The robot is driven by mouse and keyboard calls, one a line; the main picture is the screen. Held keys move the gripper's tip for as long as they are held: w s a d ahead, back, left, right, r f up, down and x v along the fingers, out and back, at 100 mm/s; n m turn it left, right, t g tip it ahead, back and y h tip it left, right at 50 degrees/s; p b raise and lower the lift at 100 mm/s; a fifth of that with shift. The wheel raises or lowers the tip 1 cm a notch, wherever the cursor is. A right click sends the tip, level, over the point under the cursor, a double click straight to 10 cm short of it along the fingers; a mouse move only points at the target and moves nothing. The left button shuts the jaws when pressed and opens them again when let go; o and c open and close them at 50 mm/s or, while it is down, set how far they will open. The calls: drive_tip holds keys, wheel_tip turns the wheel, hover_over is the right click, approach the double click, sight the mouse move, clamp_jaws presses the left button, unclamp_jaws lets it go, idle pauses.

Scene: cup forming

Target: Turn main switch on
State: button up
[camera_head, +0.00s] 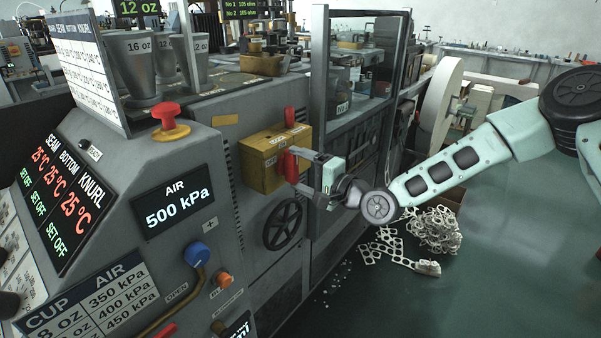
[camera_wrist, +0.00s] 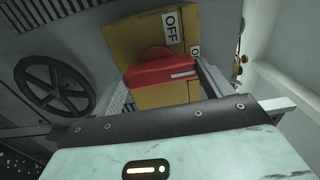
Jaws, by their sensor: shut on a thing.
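The main switch is a yellow box (camera_head: 258,165) on the side of the grey machine, with a red handle (camera_head: 292,163) on its face. In the wrist view the red handle (camera_wrist: 160,72) lies across the yellow box (camera_wrist: 125,33), below an "OFF" label (camera_wrist: 171,19); a second label beside it is partly hidden. My gripper (camera_head: 298,170) reaches the box from the right in the head view. Its fingers are shut on the red handle, one on each side. In the wrist view my gripper (camera_wrist: 165,85) covers the lower part of the box.
A black handwheel (camera_head: 283,224) sits just below the switch box. A metal guard frame (camera_head: 318,130) stands close to the right of it. A red emergency button (camera_head: 168,116) is on the panel at left. White scrap (camera_head: 430,232) lies on the floor below my arm.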

idle(0.5)
drive_tip(key=o, duration=1)
drive_tip(key=shift+d, duration=0.1)
drive_tip(key=b+v, duration=0.3)
drive_tip(key=v, duration=1.4)
drive_tip(key=shift+s+f, duration=0.15)
drive_tip(key=shift+s, duration=0.05)
